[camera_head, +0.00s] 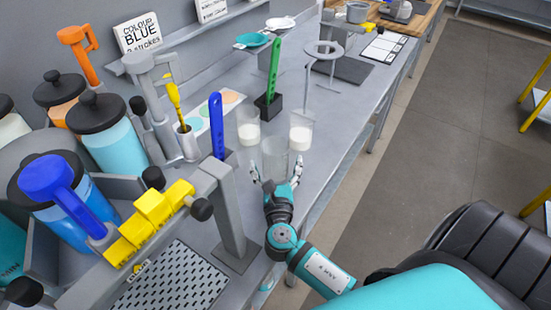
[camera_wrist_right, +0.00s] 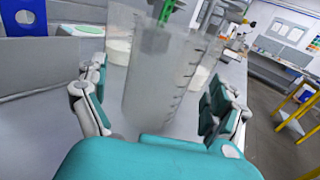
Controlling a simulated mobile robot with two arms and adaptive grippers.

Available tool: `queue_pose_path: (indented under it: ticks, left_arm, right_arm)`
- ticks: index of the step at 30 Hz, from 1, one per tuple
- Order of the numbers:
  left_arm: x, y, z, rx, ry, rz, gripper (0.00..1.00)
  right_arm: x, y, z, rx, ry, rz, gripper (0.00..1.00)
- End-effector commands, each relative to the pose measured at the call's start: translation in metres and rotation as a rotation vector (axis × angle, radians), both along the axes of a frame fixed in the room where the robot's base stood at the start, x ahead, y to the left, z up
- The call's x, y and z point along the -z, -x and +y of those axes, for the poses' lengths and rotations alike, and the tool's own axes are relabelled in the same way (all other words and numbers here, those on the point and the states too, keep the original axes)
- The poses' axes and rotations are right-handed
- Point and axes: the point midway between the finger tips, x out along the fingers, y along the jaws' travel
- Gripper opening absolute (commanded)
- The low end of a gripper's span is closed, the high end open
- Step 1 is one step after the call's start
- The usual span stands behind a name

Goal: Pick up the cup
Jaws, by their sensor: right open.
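A clear, empty-looking cup (camera_head: 274,158) stands on the grey bench in the head view, in front of two similar cups. In the right wrist view the clear cup (camera_wrist_right: 165,85) is large, with measuring marks on its side. My right gripper (camera_head: 276,174) is open, with one finger on each side of this cup. Its fingers also show left and right of the cup in the wrist view (camera_wrist_right: 155,95); I cannot tell whether they touch it. Two cups with white contents, a left one (camera_head: 248,127) and a right one (camera_head: 300,133), stand just behind. My left gripper is not in view.
A green-handled tool (camera_head: 273,68) stands in a black holder behind the cups. A grey stand with yellow blocks (camera_head: 150,215) and a blue-handled tool (camera_head: 216,125) are to the left. The bench's right edge is close to the cups, with open floor (camera_head: 440,130) beyond.

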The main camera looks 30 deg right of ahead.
Motion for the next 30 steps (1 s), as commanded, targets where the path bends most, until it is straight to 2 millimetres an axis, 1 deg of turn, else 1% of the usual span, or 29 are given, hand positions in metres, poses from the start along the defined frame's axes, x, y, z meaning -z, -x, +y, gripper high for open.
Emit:
queue_pose_path:
  ticks: [1,3,6,12,13,24,30]
  left_arm:
    - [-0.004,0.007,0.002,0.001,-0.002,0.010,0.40]
    - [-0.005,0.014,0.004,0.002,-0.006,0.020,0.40]
    - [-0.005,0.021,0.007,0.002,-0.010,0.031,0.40]
    - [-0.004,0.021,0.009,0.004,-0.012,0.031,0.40]
    - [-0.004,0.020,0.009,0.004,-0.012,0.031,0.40]
    - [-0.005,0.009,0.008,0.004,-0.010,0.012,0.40]
    - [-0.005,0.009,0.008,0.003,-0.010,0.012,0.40]
  right_arm:
    - [-0.003,-0.007,-0.004,0.001,0.001,0.000,0.96]
    - [-0.002,-0.014,-0.008,0.000,0.001,0.001,0.96]
    - [-0.001,-0.018,-0.011,-0.001,0.000,0.001,0.96]
    - [0.000,-0.019,-0.012,-0.001,-0.001,0.001,0.96]
    - [0.000,-0.019,-0.012,-0.001,-0.001,0.001,0.95]
    - [0.000,-0.018,-0.011,-0.001,-0.001,0.001,0.47]
    - [0.000,-0.018,-0.011,-0.001,-0.001,0.001,0.46]
